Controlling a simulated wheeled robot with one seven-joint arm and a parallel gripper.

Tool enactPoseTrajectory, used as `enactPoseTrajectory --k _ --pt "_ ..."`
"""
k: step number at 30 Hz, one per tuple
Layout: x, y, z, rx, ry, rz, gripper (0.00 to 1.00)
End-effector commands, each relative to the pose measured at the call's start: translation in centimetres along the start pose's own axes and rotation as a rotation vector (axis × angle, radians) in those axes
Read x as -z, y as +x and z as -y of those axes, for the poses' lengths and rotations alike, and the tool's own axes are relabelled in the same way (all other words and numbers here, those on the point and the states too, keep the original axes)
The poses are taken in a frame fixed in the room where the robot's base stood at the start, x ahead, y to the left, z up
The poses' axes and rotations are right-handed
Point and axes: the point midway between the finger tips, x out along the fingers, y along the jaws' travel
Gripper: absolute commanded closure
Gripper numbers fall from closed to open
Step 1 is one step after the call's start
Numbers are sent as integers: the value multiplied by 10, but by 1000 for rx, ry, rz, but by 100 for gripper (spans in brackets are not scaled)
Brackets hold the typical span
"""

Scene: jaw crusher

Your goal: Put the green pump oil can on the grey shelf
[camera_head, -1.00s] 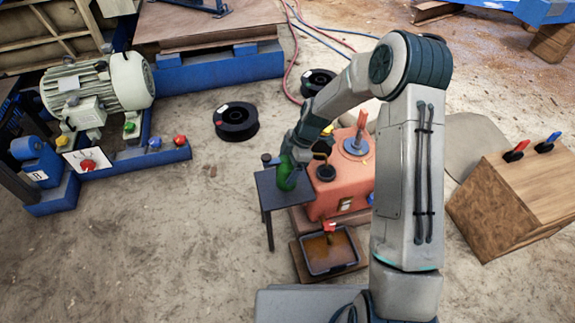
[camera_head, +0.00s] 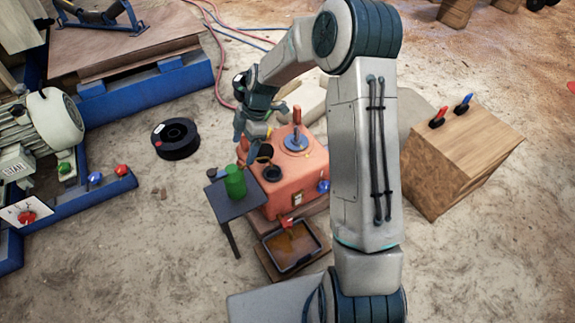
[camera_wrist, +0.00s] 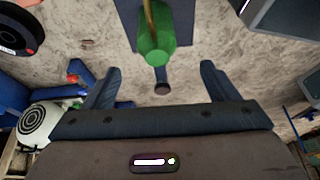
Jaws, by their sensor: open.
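The green pump oil can (camera_head: 235,182) stands upright on the small grey shelf (camera_head: 226,211), beside the orange-red machine. In the wrist view the green can (camera_wrist: 156,42) and the grey shelf (camera_wrist: 124,14) show beyond my fingers, with a brownish spout or rod over the can. My gripper (camera_head: 252,150) is above and behind the can in the head view, apart from it. In the wrist view my gripper (camera_wrist: 155,88) has its fingers spread wide with nothing between them.
The orange-red machine (camera_head: 312,170) with knobs stands right of the shelf. A tray of brown liquid (camera_head: 292,247) lies in front of it. A wooden box (camera_head: 470,150) is at right, a black spool (camera_head: 176,138) at left. Floor left of the shelf is clear.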

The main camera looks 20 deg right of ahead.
Motion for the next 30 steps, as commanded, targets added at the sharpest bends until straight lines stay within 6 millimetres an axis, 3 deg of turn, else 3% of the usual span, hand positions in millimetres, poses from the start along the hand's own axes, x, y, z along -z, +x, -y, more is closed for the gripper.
enactPoseTrajectory --k 8,18,24,30 --pt "7 -60 63 -44 406 162 20" --pt "11 -124 170 -226 1069 268 20" --pt "12 -142 233 -348 1444 240 20" --pt "13 -145 271 -416 1681 190 20"
